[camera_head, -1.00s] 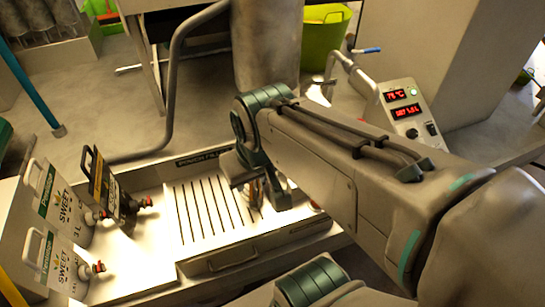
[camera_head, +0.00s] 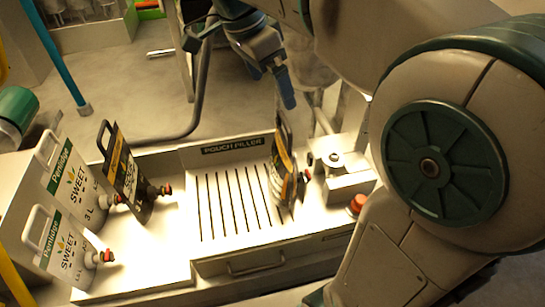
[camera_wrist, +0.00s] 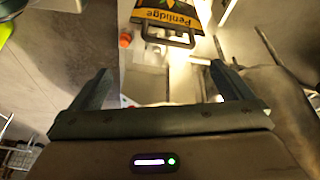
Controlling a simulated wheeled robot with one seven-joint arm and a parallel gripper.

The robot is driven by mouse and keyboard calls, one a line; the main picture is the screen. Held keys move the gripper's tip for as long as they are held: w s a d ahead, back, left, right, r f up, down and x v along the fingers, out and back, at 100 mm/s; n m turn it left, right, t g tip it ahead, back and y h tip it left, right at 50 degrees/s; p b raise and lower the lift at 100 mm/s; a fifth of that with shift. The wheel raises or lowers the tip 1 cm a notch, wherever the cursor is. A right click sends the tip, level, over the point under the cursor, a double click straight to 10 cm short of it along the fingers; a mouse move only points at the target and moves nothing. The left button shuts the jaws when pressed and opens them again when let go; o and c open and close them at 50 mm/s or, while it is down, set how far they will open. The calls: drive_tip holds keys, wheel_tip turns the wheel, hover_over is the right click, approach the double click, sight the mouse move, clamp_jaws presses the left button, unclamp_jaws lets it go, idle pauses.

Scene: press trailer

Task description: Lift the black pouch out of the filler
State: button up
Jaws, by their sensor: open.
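The black pouch (camera_head: 282,165) stands upright on the slotted tray of the pouch filler (camera_head: 233,149), at its right end beside the filling head. Its dark handle points up, and yellow and white print shows on its side. In the wrist view the pouch (camera_wrist: 165,14) shows at the top middle, with its yellow label and black handle ahead of my fingers. My gripper (camera_head: 285,85) is above the pouch in the head view, open and apart from it. In the wrist view my gripper (camera_wrist: 160,85) has its two fingers wide apart with nothing between them.
Another black pouch (camera_head: 125,175) stands on the left shelf, with two white Penlidge pouches (camera_head: 70,175) (camera_head: 62,245) beside it. A metal filling head (camera_head: 340,165) with a red knob (camera_head: 357,203) stands right of the tray. A bent grey pipe (camera_head: 195,95) rises behind.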

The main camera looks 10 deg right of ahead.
sight(284, 119)
drive_tip(key=d+f+m, duration=0.1)
drive_tip(key=f, duration=0.3)
drive_tip(key=w+d+f+m, duration=0.1)
drive_tip(key=f, duration=0.3)
drive_tip(key=w+d+f+m+b, duration=0.1)
drive_tip(key=d+f, duration=0.1)
drive_tip(key=f, duration=0.2)
drive_tip(key=shift+h, duration=0.4)
drive_tip(key=c, duration=1.6)
drive_tip(key=shift+w, duration=0.1)
drive_tip(key=shift+c, duration=0.8)
drive_tip(key=shift+r, duration=0.6)
wheel_tip(284, 119, up, 17)
drive_tip(key=p, duration=0.1)
